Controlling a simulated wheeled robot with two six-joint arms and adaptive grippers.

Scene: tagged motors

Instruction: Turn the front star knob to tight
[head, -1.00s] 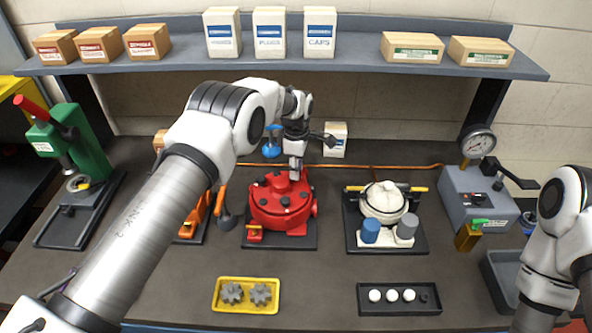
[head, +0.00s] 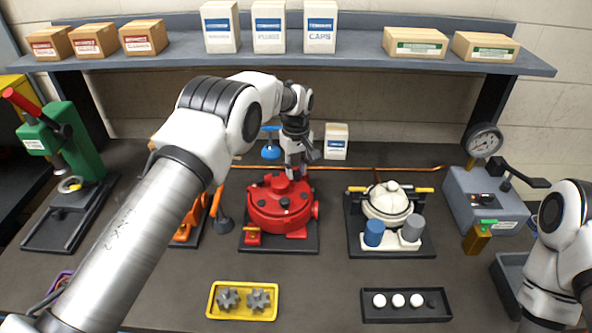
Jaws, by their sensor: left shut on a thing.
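The red round motor housing (head: 265,215) stands on a dark base plate at the middle of the bench. Several small dark knobs sit on its top, and one dark knob (head: 285,203) shows clear at the front, with nothing touching it. My left gripper (head: 297,173) points down at the back top of the red housing and is shut on a small part there. The gripper and its wrist hide that part, so I cannot tell its shape or setting. My right arm (head: 555,245) is at the right edge; its gripper is out of view.
A white motor (head: 387,203) with a blue and a grey cylinder stands to the right. A yellow tray (head: 212,299) holds grey gears; a black tray (head: 442,312) holds white balls. A green press (head: 85,150) and a gauge box (head: 480,200) flank them.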

